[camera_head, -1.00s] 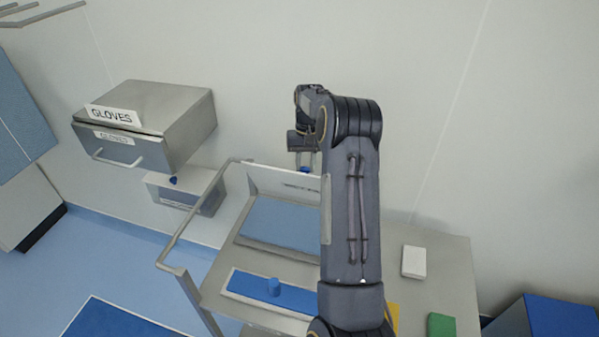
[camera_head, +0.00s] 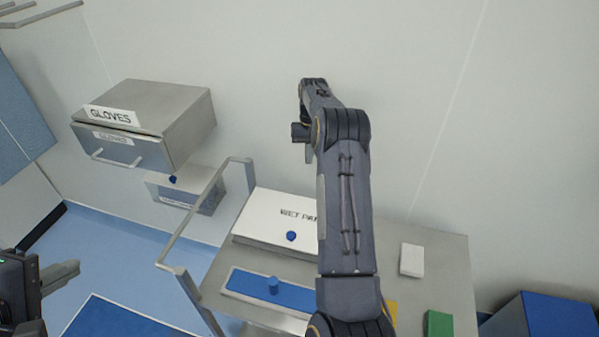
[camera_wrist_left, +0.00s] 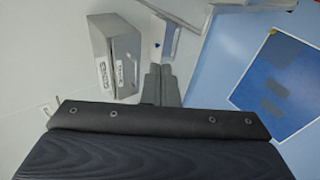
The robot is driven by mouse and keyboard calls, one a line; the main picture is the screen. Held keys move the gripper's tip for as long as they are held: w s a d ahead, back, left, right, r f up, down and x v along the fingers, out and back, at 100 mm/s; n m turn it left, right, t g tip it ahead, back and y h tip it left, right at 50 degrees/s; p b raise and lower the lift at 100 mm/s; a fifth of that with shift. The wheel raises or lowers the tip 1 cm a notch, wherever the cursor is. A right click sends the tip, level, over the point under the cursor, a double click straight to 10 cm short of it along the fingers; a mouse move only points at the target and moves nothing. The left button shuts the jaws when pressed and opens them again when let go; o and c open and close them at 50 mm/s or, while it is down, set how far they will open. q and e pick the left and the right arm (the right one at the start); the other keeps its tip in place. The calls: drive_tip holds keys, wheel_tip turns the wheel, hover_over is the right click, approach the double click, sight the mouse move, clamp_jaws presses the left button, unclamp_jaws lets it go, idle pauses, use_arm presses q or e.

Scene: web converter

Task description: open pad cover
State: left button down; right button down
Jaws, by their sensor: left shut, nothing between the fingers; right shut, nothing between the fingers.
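The pad box is a white box lettered "WET PA…" on the cart. Its cover (camera_head: 272,217) lies down flat over the box, with a blue knob (camera_head: 291,236) near its front edge. My right arm hides the right part of the cover. My right gripper (camera_head: 309,153) is shut and empty, above and behind the cover, apart from it and partly hidden by its own arm. My left gripper (camera_head: 68,274) is shut and empty at the far left, away from the cart. Its fingers also show in the left wrist view (camera_wrist_left: 161,84).
The cart (camera_head: 440,275) carries a blue strip with a knob (camera_head: 250,285), a white block (camera_head: 412,260) and a green block (camera_head: 440,324). A rail (camera_head: 205,210) stands on its left. A gloves drawer box (camera_head: 150,120) hangs above a small box (camera_head: 185,193).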

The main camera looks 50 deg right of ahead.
use_arm(q)
drive_tip(key=w+d+f+n+h, duration=0.1)
drive_tip(key=w+d+n, duration=0.25)
drive_tip(key=d, duration=0.85)
drive_tip(key=w+d+f+n+h, duration=0.15)
drive_tip(key=d+n, duration=0.25)
drive_tip(key=d, duration=0.8)
drive_tip(key=s+d+f+n+g, duration=0.1)
drive_tip(key=s+d+f+n, duration=0.2)
drive_tip(key=d+f+n, duration=0.5)
drive_tip(key=s+d+f+n, duration=0.1)
drive_tip(key=s+d+f, duration=0.35)
drive_tip(key=d, duration=0.75)
drive_tip(key=w+r+x, duration=0.1)
drive_tip(key=x, duration=1.3)
drive_tip(key=shift+w+a, duration=0.15)
drive_tip(key=shift+w, duration=0.2)
drive_tip(key=shift+y, duration=0.25)
use_arm(e)
drive_tip(key=c, duration=2.2)
unclamp_jaws()
drive_tip(key=c, duration=1.2)
unclamp_jaws()
